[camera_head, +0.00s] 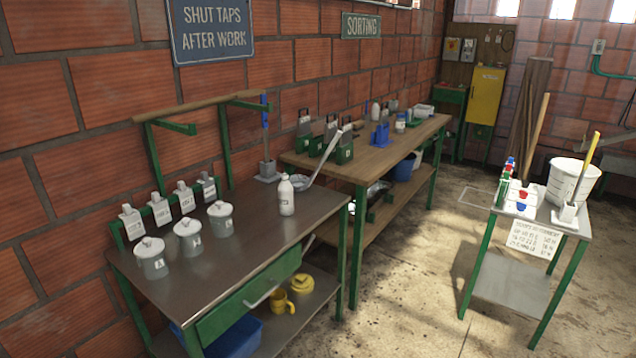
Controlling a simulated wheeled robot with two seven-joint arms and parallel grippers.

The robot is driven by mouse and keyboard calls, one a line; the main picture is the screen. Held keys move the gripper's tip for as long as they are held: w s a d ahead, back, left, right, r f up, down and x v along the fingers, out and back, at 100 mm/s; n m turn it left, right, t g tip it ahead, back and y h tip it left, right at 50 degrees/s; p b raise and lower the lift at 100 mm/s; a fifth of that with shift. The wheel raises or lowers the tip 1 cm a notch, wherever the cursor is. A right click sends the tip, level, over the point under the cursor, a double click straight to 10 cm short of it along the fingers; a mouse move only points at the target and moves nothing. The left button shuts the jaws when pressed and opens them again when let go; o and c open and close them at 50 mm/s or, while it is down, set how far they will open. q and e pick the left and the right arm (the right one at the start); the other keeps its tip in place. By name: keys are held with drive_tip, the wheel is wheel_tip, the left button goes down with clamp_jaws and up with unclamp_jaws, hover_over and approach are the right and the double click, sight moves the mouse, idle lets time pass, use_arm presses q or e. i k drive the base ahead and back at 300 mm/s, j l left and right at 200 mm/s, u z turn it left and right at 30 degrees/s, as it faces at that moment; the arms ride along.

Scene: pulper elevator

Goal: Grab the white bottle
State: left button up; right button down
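A white bottle (286,196) stands upright on the dark metal-topped table (225,253), near its right end. A ladle (322,160) lies just behind the bottle, its long handle slanting up to the right. Another small white bottle (375,112) stands farther off on the wooden-topped table. Neither of my grippers shows in the head view, and nothing is touching the near bottle.
Several lidded grey pots (187,238) stand left of the bottle. A rack of white tags (160,209) is behind them. A wooden-topped table (400,147) adjoins at the back. A small table (540,223) with a white bucket (573,180) stands right, across open floor (410,270).

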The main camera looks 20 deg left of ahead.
sight(285, 192)
drive_tip(key=i+l+u, duration=0.1)
drive_tip(key=u, duration=0.7)
drive_tip(key=i+l+u, duration=0.3)
drive_tip(key=l, duration=0.25)
drive_tip(key=i+l+u, duration=0.35)
drive_tip(key=l, duration=0.3)
drive_tip(key=i+l+u, duration=0.15)
drive_tip(key=l, duration=0.15)
drive_tip(key=i+l+u, duration=0.15)
drive_tip(key=l, duration=0.25)
